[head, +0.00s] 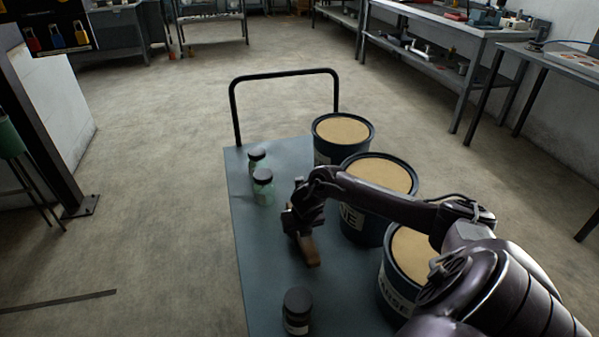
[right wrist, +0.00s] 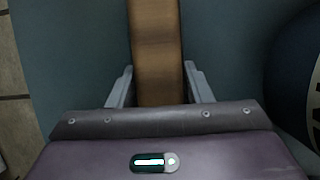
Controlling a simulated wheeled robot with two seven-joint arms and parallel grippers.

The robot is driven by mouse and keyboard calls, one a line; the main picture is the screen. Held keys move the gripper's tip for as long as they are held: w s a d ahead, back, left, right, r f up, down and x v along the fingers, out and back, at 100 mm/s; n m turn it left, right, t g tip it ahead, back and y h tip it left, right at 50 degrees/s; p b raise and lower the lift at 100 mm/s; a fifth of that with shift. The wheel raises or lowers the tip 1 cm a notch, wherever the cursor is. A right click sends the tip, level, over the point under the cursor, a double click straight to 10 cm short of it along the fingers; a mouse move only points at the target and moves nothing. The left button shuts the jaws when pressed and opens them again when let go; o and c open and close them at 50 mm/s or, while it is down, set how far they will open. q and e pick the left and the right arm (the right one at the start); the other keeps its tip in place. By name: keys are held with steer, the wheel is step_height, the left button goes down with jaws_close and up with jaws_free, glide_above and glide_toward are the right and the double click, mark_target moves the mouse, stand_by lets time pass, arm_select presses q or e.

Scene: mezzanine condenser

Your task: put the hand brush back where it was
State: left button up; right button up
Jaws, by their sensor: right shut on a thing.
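The hand brush (head: 308,250) shows as a brown wooden bar over the blue-grey top of a cart (head: 262,284). My right gripper (head: 299,232) is shut on it. In the right wrist view the brush's wooden part (right wrist: 155,45) runs up between the two fingers of the gripper (right wrist: 156,88). The bristles are not visible, and I cannot tell whether the brush touches the cart top. My left gripper is not in view.
Three dark drums with tan tops (head: 342,130) stand along the cart's right side. Two jars (head: 263,188) stand left of my gripper, and a dark-lidded jar (head: 297,312) stands nearer. A black handle (head: 285,76) rises at the far end. Benches (head: 450,25) line the right wall.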

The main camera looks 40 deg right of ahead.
steer(key=o, duration=1)
steer(key=shift+c, duration=0.2)
steer(key=shift+s+r, duration=0.1)
steer(key=shift+r, duration=0.25)
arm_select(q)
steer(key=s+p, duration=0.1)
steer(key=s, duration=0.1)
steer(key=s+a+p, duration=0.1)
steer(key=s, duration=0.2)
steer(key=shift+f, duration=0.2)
arm_select(e)
steer(key=v, duration=1.1)
steer(key=shift+s+a+r, duration=0.1)
steer(key=shift+s+r, duration=0.05)
